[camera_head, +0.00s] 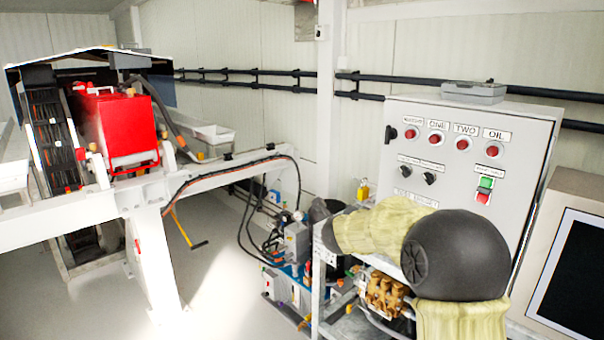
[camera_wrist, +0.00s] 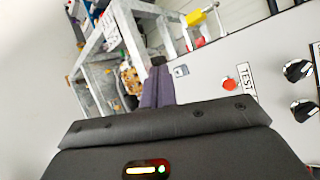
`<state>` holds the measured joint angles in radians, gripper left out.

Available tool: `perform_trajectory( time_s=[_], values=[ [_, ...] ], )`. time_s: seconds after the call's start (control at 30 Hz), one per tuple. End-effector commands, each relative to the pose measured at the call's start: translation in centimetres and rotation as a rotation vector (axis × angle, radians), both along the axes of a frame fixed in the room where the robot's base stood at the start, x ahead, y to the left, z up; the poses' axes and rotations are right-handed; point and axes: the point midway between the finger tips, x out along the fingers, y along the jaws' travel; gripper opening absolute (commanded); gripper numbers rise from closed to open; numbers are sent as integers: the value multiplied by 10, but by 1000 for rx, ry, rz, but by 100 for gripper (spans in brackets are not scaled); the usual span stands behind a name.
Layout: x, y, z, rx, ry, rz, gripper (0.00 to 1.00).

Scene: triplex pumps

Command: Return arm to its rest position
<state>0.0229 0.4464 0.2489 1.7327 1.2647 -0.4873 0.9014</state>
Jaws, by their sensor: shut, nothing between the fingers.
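My gripper (camera_wrist: 158,64) shows in the wrist view. Its dark fingers are together with nothing between them, and they point up the picture beside the grey control panel (camera_wrist: 212,62). In the head view my arm, with yellowish sleeves and a large black joint, is bent in front of the control panel (camera_head: 460,150). My gripper cannot be made out clearly there. The panel bears red lamps, black knobs and a green-and-red switch (camera_head: 485,190). In the wrist view a red button (camera_wrist: 228,85) beside a TEST label lies right of the fingers, apart from them.
A metal frame (camera_head: 318,290) with brass-coloured pump parts (camera_head: 385,293) stands below my arm. A screen (camera_head: 575,275) is at the right edge. A white steel beam (camera_head: 225,178) and a red machine (camera_head: 115,130) are at left. Open floor (camera_head: 225,290) lies between.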

Motion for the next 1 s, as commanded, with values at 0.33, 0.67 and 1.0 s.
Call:
perform_trajectory(
  time_s=[0.33, 0.67, 1.0],
  values=[
    [-118, 19, -58, -699, 315, 750, 0],
    [-293, -9, -135, -1164, 652, 1515, 0],
    [-365, -29, -156, -1274, 761, 1828, 0]
  ],
)
